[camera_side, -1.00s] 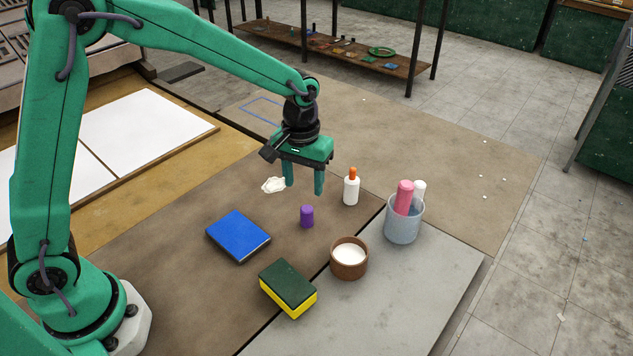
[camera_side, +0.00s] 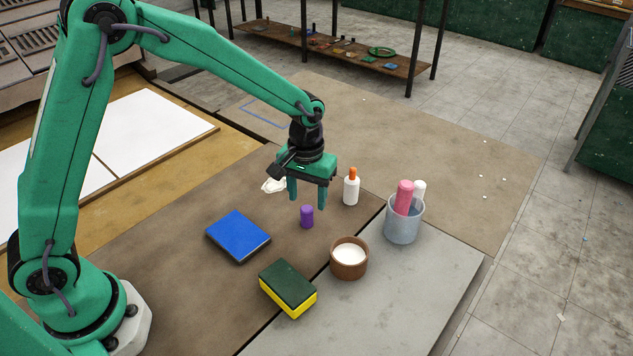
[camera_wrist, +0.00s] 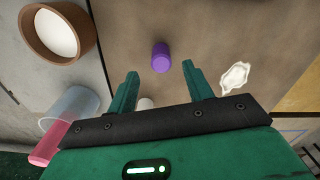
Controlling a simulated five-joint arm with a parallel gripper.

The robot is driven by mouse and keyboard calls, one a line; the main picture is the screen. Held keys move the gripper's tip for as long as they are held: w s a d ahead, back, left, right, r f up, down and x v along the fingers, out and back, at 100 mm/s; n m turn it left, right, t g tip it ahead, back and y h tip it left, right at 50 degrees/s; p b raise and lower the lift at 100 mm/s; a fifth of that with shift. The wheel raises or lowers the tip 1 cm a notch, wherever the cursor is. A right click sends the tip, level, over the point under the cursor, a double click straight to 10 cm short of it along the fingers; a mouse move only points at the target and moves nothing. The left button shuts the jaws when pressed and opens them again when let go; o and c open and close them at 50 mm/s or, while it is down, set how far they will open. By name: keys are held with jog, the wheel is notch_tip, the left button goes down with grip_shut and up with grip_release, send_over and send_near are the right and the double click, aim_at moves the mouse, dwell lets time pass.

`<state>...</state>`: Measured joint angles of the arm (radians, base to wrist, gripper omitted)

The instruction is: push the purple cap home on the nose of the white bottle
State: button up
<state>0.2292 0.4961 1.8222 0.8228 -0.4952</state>
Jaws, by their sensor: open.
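The purple cap (camera_side: 307,216) stands upright on the brown board, apart from the bottle. In the wrist view the cap (camera_wrist: 161,57) lies ahead of the fingertips, roughly centred between them. The white bottle (camera_side: 351,191) stands upright behind and to the right of the cap, with an orange nose (camera_side: 353,173) on top. In the wrist view only a small pale bit, perhaps the bottle (camera_wrist: 146,103), shows between the fingers. My gripper (camera_side: 307,204) is open and empty, fingers pointing down, above and slightly behind the cap. Its two fingers also show in the wrist view (camera_wrist: 160,80).
A grey cup (camera_side: 402,230) holding a pink item (camera_side: 403,197) and a white one stands right of the bottle. A brown bowl of white stuff (camera_side: 349,269), a sponge (camera_side: 287,293) and a blue block (camera_side: 238,237) lie nearer. A crumpled white scrap (camera_side: 273,185) lies behind the gripper.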

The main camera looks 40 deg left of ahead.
aim_at(306, 209)
jog(key=shift+s+f, duration=0.15)
jog(key=shift+f, duration=2.35)
jog(key=c, duration=1)
jog(key=shift+r, duration=0.2)
jog(key=shift+c, duration=0.2)
jog(key=shift+r, duration=0.5)
jog(key=r, duration=0.3)
jog(key=shift+s+d+r, duration=0.15)
jog(key=shift+s+d, duration=0.05)
jog(key=shift+s, duration=0.05)
jog(key=s+d+r, duration=0.6)
jog(key=s+d, duration=0.1)
jog(key=d, duration=0.1)
jog(key=shift+s+r, duration=0.2)
jog(key=shift+s, duration=0.15)
jog(key=shift+w, duration=0.1)
